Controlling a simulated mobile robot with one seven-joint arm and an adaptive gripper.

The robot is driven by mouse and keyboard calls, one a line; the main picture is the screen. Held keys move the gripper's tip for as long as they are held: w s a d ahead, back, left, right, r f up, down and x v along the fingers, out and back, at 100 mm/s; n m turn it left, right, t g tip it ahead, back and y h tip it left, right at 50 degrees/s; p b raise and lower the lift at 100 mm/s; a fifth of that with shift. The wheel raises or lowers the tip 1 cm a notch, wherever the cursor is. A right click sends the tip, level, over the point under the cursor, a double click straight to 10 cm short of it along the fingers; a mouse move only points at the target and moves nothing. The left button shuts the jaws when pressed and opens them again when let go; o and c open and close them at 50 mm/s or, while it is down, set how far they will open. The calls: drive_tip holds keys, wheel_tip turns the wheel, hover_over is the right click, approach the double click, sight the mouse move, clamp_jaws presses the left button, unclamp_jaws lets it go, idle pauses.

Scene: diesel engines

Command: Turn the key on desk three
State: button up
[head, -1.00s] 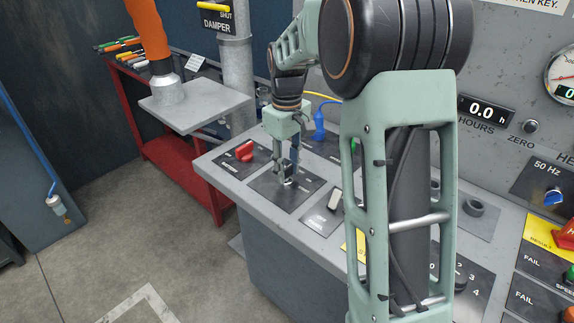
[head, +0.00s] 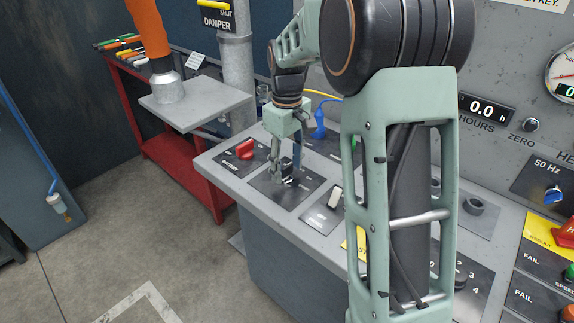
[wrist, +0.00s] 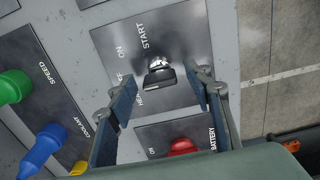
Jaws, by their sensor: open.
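A dark-headed key in a bright round lock (wrist: 158,72) stands on a dark plate marked START, ON and OFF, with another word partly covered, in the wrist view. In the head view the key (head: 289,181) is small at the left part of the grey desk (head: 232,184). My gripper (wrist: 165,82) is open, one blue-padded finger on each side of the key in the wrist view, with gaps between the pads and the key. In the head view my gripper (head: 286,172) points down over the key's plate. How far the fingertips are above the plate is hard to tell.
A red battery knob (head: 245,150) sits left of the key plate, and a pale switch (head: 335,196) to its right. A blue knob (head: 319,124) and a green knob (wrist: 14,87) stand behind. A red bench (head: 180,168) is at the left.

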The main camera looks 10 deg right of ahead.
sight(287, 165)
wheel_tip(287, 165, up, 12)
idle(0.4)
